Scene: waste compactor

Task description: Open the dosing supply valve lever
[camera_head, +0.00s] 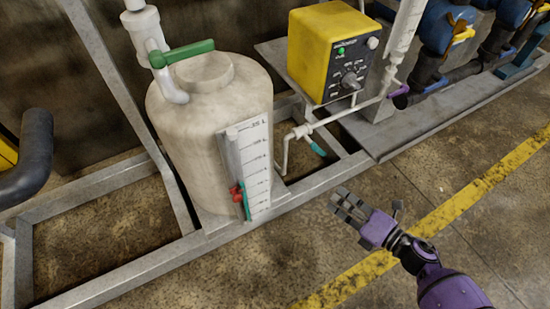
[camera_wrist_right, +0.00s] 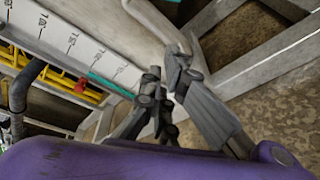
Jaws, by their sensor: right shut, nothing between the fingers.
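A green lever (camera_head: 183,54) sits on the white pipe above the cream tank (camera_head: 205,110), lying roughly level and pointing right. A smaller teal lever (camera_head: 318,149) hangs at an angle from the thin white pipe below the yellow dosing pump (camera_head: 325,50). The frames do not label which one is the dosing supply valve. My right gripper (camera_head: 350,207) is shut and empty, to the right of the tank and in front of the metal frame, apart from both levers. In the right wrist view its fingers (camera_wrist_right: 165,78) appear near the white scale. My left gripper is not in view.
The white level scale (camera_head: 258,165) on the tank carries a red and green marker (camera_head: 240,198). A grey metal frame (camera_head: 120,268) runs around the tank base. Blue pipework (camera_head: 440,30) stands at the back right. The floor by the yellow line (camera_head: 455,208) is clear.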

